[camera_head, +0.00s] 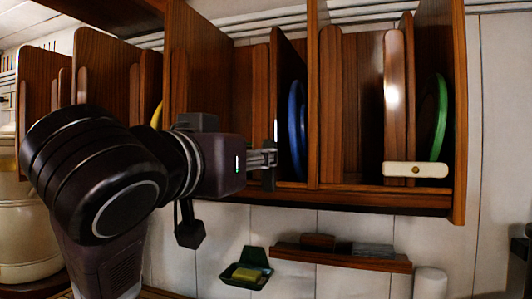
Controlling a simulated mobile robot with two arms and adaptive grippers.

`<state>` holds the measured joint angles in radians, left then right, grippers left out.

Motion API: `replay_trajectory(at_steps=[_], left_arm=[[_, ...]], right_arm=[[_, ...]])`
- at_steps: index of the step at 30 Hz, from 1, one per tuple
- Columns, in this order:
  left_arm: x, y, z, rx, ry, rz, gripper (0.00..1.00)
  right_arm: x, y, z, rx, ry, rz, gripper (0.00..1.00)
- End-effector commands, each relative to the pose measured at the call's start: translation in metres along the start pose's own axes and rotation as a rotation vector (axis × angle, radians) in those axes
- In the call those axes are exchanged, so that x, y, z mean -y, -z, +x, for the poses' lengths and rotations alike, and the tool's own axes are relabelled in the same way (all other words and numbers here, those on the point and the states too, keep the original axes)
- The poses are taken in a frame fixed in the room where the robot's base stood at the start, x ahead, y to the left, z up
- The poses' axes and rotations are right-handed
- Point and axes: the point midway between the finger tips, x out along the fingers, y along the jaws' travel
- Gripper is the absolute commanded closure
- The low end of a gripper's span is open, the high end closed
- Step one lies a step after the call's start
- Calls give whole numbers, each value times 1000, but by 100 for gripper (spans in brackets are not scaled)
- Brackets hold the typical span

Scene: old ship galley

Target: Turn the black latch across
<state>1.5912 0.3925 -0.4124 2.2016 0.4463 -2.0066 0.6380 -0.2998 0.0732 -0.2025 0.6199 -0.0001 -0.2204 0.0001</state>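My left gripper (264,158) reaches in from the left, its fingers pointing right at the front of the wooden plate rack. A small dark upright piece (269,180) shows right at the fingertips, in front of the slot with the blue plate (297,130). It may be the black latch, standing upright rather than across; I cannot tell it clearly from the fingers. Whether the fingers are closed on it is also unclear. My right gripper is not in view.
The rack (380,198) has several upright dividers. A cream latch (400,170) lies level across the slot with the green plate (441,115). A yellow plate edge (157,115) shows behind my arm. Below are a green soap dish (233,269) and a wooden shelf (340,260).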

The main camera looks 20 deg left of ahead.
Motion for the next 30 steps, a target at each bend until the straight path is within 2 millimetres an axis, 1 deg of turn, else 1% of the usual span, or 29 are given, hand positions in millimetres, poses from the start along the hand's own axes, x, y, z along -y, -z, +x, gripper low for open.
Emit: replay_trajectory(at_steps=[2,5,12,16,21,27,28,30], left_arm=[[0,5,2,-5,2,-1,65],[1,7,12,-3,3,0,65],[1,6,52,0,4,0,65],[1,6,67,-3,2,0,65],[0,4,75,-4,2,0,65],[0,4,76,-6,1,0,65],[0,4,76,-6,1,0,66],[0,4,75,-6,1,0,74]], right_arm=[[-2,0,-3,0,-2,0,60],[-4,0,-10,1,-4,-1,60],[-8,1,-29,2,-9,-1,60],[-9,2,-35,2,-10,0,60],[-9,2,-37,2,-10,0,60],[-9,2,-36,1,-10,0,60],[-9,2,-36,1,-10,0,60],[-9,2,-36,1,-10,0,60]])
